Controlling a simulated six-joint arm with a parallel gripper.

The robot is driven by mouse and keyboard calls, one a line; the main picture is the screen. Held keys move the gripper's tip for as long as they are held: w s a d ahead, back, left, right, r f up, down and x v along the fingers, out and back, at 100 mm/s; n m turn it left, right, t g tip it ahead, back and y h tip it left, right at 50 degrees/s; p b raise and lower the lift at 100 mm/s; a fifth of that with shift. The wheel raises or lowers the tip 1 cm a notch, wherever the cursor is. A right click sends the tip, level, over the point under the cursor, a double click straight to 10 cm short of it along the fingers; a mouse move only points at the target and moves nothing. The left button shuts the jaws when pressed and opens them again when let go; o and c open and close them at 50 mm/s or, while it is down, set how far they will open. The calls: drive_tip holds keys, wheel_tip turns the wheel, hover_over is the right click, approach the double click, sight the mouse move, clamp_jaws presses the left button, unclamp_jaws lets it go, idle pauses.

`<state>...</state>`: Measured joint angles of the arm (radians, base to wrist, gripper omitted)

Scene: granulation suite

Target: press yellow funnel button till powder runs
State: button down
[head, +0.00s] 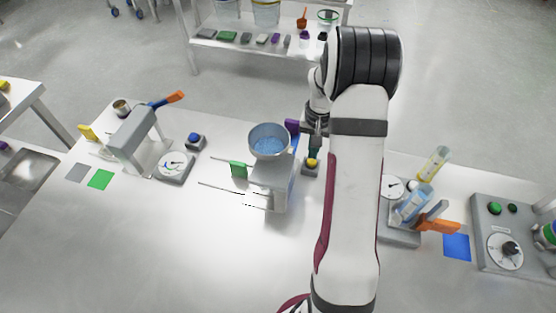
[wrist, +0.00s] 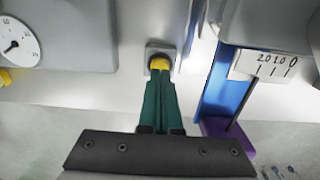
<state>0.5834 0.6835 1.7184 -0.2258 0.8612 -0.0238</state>
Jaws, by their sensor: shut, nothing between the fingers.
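The yellow button (head: 312,162) sits on a small grey box on the table, just right of the funnel stand (head: 274,184). A round metal funnel bowl (head: 269,140) with blue contents tops the stand. In the wrist view the yellow button (wrist: 159,63) shows at the tips of my gripper (wrist: 160,76). My gripper's green fingers are shut with nothing between them and point down at the button. The tips overlap the near part of the button; I cannot tell whether they touch it. In the head view my gripper (head: 314,152) is directly above the button. No running powder is visible.
A blue upright with a scale plate (wrist: 264,66) and a purple piece (wrist: 228,135) stands close right of my fingers in the wrist view. A dial gauge (head: 391,188) lies right of my arm. A blue button (head: 195,140) stands left. The front table is clear.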

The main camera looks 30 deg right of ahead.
sight(316, 162)
idle(0.6)
drive_tip(key=shift+f, duration=0.95)
wheel_tip(316, 162, up, 7)
idle(2.3)
drive_tip(key=r+m+t+y, duration=0.1)
drive_tip(key=m+t, duration=0.1)
drive_tip(key=m, duration=0.2)
drive_tip(key=r+m+t+y, duration=0.1)
drive_tip(key=m+t, duration=0.2)
drive_tip(key=m, duration=0.1)
drive_tip(key=s+d+r+m+t+y, duration=0.1)
drive_tip(key=m+t+y, duration=0.1)
drive_tip(key=m+t, duration=0.1)
drive_tip(key=shift+r+m, duration=0.2)
drive_tip(key=shift+m, duration=0.7)
